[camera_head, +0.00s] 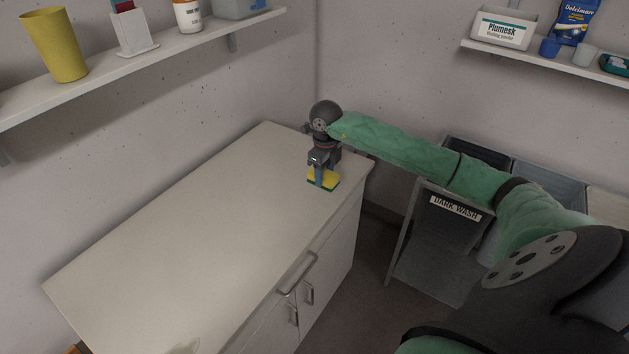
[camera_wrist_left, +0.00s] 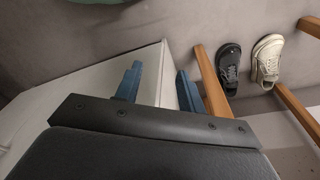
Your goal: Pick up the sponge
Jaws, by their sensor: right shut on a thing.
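The sponge (camera_head: 329,184), yellow with a green layer underneath, is at the far right corner of the white counter (camera_head: 190,225) in the head view. My right gripper (camera_head: 319,179) points down over it, with its blue fingers shut on the sponge. I cannot tell whether the sponge rests on the counter or is slightly above it. My left gripper (camera_wrist_left: 157,88) shows in the left wrist view, its two blue fingers wide apart with nothing between them. It is not in the head view.
A hamper marked DARK WASH (camera_head: 447,235) stands right of the counter. Wall shelves hold a yellow cup (camera_head: 57,45) at left and a Plumesk box (camera_head: 502,28) at right. The counter is mostly clear.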

